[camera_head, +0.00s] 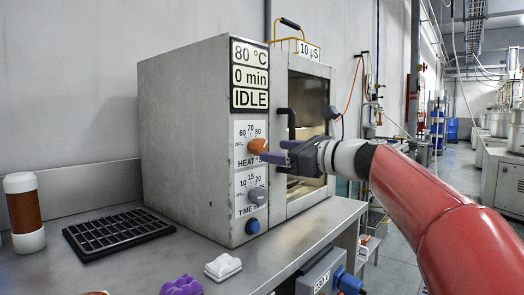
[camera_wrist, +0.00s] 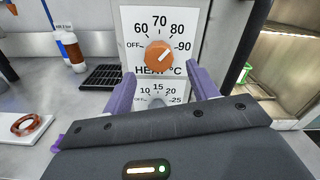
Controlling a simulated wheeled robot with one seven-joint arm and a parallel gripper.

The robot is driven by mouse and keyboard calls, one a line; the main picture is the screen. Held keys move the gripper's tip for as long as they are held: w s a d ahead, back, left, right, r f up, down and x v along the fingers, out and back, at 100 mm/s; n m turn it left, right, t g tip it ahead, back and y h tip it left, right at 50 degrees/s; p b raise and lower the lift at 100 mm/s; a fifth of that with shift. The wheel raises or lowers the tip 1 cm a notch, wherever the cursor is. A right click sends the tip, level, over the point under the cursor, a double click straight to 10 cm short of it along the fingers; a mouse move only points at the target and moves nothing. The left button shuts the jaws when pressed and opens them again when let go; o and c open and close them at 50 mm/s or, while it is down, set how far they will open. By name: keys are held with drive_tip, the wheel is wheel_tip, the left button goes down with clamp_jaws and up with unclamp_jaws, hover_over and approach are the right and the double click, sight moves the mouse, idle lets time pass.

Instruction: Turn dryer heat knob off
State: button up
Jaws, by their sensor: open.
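The dryer (camera_head: 185,130) is a grey box on the bench, with a display reading 80 °C, 0 min, IDLE. Its orange heat knob (camera_head: 258,147) sits on the white HEAT °C dial. In the wrist view the knob (camera_wrist: 159,55) shows a pale mark pointing to the upper right, between 80 and 90; OFF is at the left. My gripper (camera_head: 275,152) is open in front of the dial. In the wrist view its purple fingers stand left and right of the knob, slightly below it. Contact with the knob cannot be told.
The grey time knob (camera_head: 257,195) and a blue button (camera_head: 252,226) are below the heat dial. The dryer door with its dark handle (camera_head: 291,124) is to the right. A black rack (camera_head: 118,233), a brown bottle (camera_head: 25,212) and a purple item (camera_head: 182,286) are on the bench.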

sight(264, 149)
drive_tip(key=x, duration=0.5)
drive_tip(key=shift+w+a+p, duration=0.2)
drive_tip(key=shift+a+p, duration=0.1)
drive_tip(key=shift+p, duration=0.1)
drive_tip(key=c, duration=1)
